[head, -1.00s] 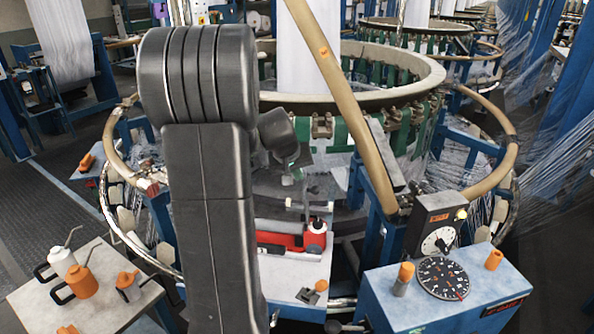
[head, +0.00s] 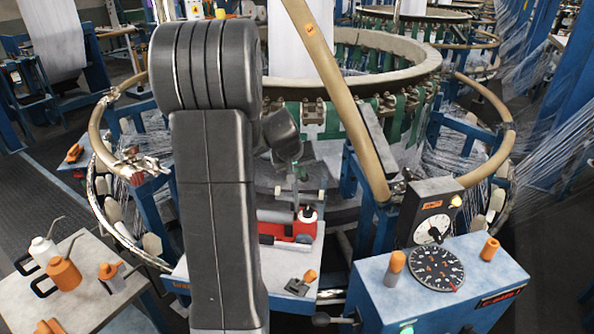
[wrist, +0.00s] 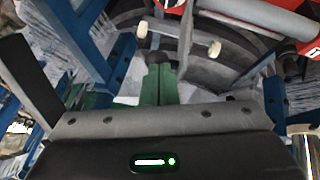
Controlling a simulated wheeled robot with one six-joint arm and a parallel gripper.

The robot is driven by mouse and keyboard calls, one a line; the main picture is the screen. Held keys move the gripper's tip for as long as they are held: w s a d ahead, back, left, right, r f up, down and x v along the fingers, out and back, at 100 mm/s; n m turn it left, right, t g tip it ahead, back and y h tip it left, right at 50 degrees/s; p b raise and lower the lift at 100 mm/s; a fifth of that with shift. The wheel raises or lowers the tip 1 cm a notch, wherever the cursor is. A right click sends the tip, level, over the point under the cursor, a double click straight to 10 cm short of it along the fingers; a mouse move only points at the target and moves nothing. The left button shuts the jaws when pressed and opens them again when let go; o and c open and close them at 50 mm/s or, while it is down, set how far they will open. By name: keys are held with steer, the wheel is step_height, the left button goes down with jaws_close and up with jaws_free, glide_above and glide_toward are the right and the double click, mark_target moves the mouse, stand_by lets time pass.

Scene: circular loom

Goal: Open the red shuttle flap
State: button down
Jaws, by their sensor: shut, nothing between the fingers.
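The red shuttle (head: 304,228) lies on a pale blue table in front of the loom ring. It also shows at the top right of the wrist view (wrist: 258,10), with a grey cylinder along it. A grey bar with pale end knobs (wrist: 180,37) crosses the upper middle of the wrist view, just behind the shuttle; I cannot tell for sure whether it belongs to the flap. My gripper (wrist: 159,62) is shut and empty, its dark tips just short of the bar with no clear contact.
A control box with a black dial (head: 437,270) stands at the right. A side table (head: 100,305) with oil cans is at the left. The wooden loom ring (head: 350,65) and a slanting tan beam (head: 345,105) stand close behind and beside my gripper.

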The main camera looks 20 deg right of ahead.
steer(key=d, duration=0.1)
steer(key=s+d, duration=0.2)
steer(key=shift+d+f+b, duration=0.1)
steer(key=shift+f+b, duration=0.2)
steer(key=shift+w, duration=0.15)
steer(key=w+a+v, duration=0.1)
steer(key=a+v, duration=0.1)
steer(key=v, duration=1.2)
steer(key=shift+f, duration=0.2)
steer(key=shift+w+a+f, duration=0.1)
steer(key=shift+w+f, duration=0.05)
